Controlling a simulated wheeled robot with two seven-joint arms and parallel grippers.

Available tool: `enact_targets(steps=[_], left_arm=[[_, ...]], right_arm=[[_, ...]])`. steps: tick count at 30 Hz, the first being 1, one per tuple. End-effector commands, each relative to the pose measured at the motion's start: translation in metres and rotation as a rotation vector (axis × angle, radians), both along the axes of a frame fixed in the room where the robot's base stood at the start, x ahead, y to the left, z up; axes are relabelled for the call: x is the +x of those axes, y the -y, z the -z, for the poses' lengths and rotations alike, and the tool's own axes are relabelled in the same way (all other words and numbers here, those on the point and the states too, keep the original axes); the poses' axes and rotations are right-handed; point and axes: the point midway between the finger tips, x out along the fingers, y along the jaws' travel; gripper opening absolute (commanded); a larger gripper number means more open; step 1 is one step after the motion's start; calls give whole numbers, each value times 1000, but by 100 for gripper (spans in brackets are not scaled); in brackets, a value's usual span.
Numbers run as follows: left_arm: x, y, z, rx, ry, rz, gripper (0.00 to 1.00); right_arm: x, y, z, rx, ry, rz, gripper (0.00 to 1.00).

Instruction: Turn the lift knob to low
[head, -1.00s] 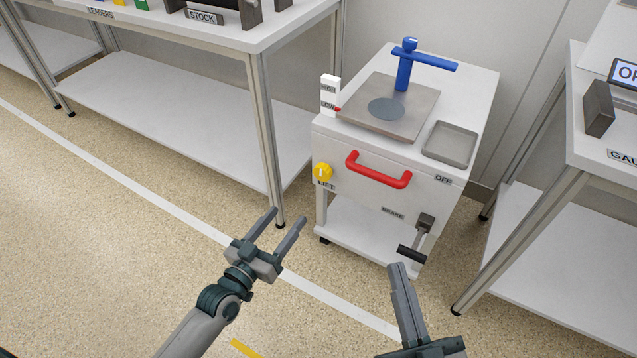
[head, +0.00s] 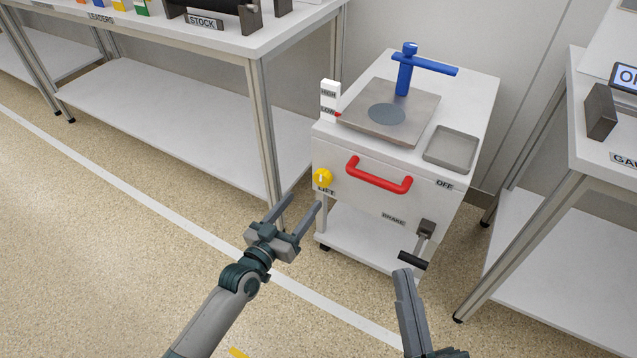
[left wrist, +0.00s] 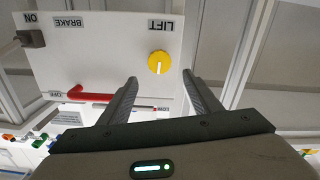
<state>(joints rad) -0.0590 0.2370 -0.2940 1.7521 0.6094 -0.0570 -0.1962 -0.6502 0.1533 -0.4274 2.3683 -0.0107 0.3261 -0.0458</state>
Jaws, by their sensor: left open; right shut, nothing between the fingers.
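The yellow lift knob (head: 322,178) is on the upper left of the white cart's front face, above the LIFT label (head: 325,190). A white pointer line shows on it in the left wrist view (left wrist: 159,63). A HIGH/LOW scale (head: 330,97) stands at the cart top's left corner, with a red marker beside LOW. My left gripper (head: 303,203) is open and empty, below and left of the knob and apart from it. In the left wrist view the knob lies beyond and between the open fingertips (left wrist: 159,75). My right gripper (head: 403,275) is shut and empty, below the brake lever.
The cart has a red handle (head: 379,175), a brake lever (head: 422,240), a steel plate (head: 418,118) with a blue post (head: 404,75), and a grey tray (head: 452,148). Tables stand left (head: 170,110) and right (head: 555,215). Open floor lies in front.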

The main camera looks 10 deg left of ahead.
Motion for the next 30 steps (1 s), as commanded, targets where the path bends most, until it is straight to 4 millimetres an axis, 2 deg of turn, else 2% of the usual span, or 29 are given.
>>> enact_targets(steps=[2,9,15,21,30], left_arm=[[15,6,1,-2,0,1,58],[55,20,1,-1,1,0,58],[80,29,1,-1,1,0,58],[92,34,0,-1,0,0,58],[93,34,0,-1,0,0,58]], right_arm=[[-6,0,-5,18,43,0,0],[-6,9,-25,50,156,17,0],[-4,16,-37,66,227,31,0],[-3,20,-44,76,261,38,0],[-3,20,-46,78,268,39,0]])
